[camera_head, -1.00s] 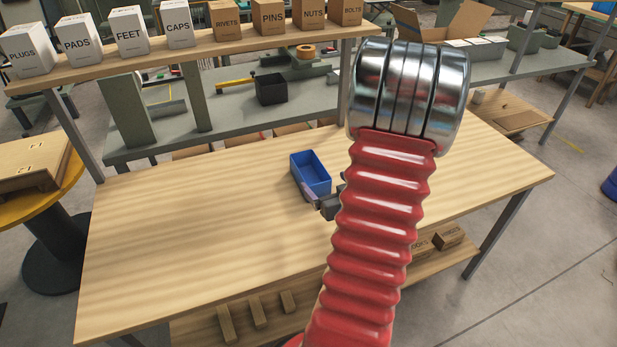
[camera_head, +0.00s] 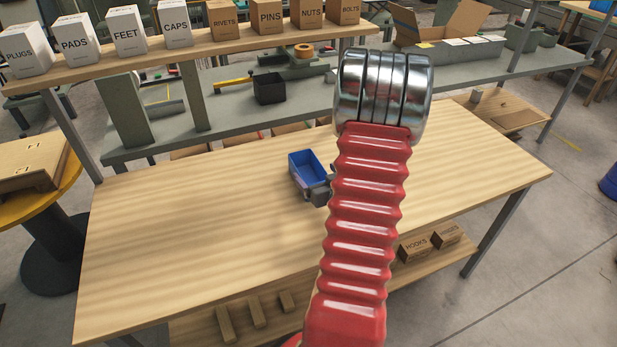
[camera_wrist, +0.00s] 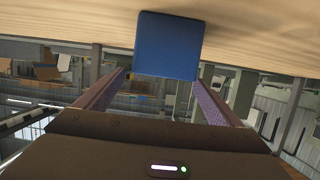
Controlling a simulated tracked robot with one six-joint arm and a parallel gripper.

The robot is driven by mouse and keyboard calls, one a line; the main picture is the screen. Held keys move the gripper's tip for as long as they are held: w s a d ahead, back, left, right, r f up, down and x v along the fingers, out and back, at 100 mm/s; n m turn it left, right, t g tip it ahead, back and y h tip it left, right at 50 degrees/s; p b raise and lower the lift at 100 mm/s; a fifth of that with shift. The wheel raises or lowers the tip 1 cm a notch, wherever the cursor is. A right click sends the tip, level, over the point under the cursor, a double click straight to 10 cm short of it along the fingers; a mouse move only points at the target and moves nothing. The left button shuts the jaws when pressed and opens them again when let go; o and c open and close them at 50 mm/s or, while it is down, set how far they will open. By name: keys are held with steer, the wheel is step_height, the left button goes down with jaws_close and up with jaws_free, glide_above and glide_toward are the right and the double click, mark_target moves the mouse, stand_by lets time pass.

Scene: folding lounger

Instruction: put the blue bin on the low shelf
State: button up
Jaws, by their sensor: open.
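The blue bin (camera_head: 308,169) stands upright and open on the wooden tabletop (camera_head: 190,230), near its far middle. My gripper (camera_wrist: 160,78) is open, its two fingers reaching to either side of the bin's near end, which also shows in the wrist view (camera_wrist: 168,45). Contact between the fingers and the bin cannot be made out. In the head view, my red arm hides part of the gripper. The low shelf (camera_head: 425,266) runs under the tabletop, and its middle is behind my arm.
HOOKS (camera_head: 415,248) and another carton (camera_head: 447,235) sit on the low shelf's right part; several wooden blocks (camera_head: 257,314) lie on its left. The raised shelf (camera_head: 120,72) behind holds labelled boxes. The tabletop is clear around the bin.

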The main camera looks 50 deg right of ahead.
steer(key=shift+x, duration=0.8)
glide_above(308, 182)
steer(key=shift+d+f, duration=0.1)
steer(key=shift+f, duration=0.6)
steer(key=c, duration=1.3)
steer(key=shift+o, duration=0.2)
step_height(308, 182, up, 10)
